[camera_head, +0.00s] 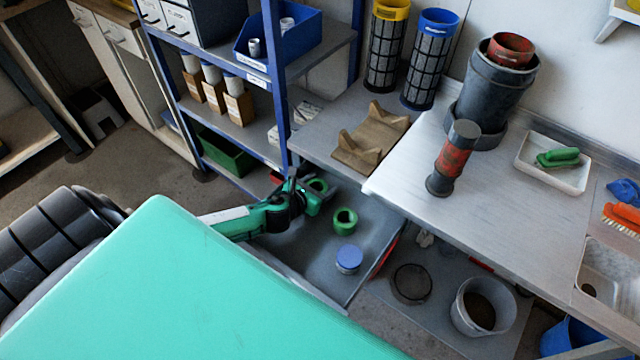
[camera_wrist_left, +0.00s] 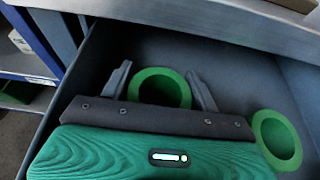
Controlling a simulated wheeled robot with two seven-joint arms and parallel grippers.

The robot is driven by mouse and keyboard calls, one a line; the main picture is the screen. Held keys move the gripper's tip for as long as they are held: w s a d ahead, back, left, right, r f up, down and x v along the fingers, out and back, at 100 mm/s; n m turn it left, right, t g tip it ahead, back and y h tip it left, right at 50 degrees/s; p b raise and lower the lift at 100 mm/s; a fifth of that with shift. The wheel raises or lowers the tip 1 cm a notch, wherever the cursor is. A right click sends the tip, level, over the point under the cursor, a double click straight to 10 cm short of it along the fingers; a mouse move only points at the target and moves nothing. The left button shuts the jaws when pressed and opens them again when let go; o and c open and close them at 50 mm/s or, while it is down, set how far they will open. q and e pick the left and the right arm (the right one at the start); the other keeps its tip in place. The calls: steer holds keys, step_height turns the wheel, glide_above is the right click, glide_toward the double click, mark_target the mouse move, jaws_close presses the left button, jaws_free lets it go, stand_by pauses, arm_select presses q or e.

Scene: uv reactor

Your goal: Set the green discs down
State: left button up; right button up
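Two green discs, ring-shaped with a hole, show in the open grey drawer. One disc (camera_head: 345,221) lies on the drawer floor, and it also shows at the right of the left wrist view (camera_wrist_left: 277,138). The other disc (camera_head: 318,186) is between the fingers of my left gripper (camera_head: 320,193), at the drawer's far left part. In the left wrist view this disc (camera_wrist_left: 160,73) sits between the two spread fingertips (camera_wrist_left: 158,70), its near edge hidden by the gripper body. I cannot tell whether the fingers press on it. My right gripper is not in view.
A blue-topped round piece (camera_head: 349,255) is in the drawer (camera_head: 318,262) nearer me. The worktop (camera_head: 400,190) overhangs the drawer's far side. A blue-framed shelf (camera_head: 275,100) stands close behind my left gripper. A grey bucket (camera_head: 482,308) stands to the right below the worktop.

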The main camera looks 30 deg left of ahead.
mark_target(320, 185)
arm_select(q)
steer(key=shift+o, duration=0.8)
steer(key=shift+r, duration=0.25)
steer(key=v, duration=0.5)
steer(key=shift+s+a+f, duration=0.1)
steer(key=shift+s, duration=0.05)
steer(key=v, duration=0.5)
steer(key=shift+v, duration=0.8)
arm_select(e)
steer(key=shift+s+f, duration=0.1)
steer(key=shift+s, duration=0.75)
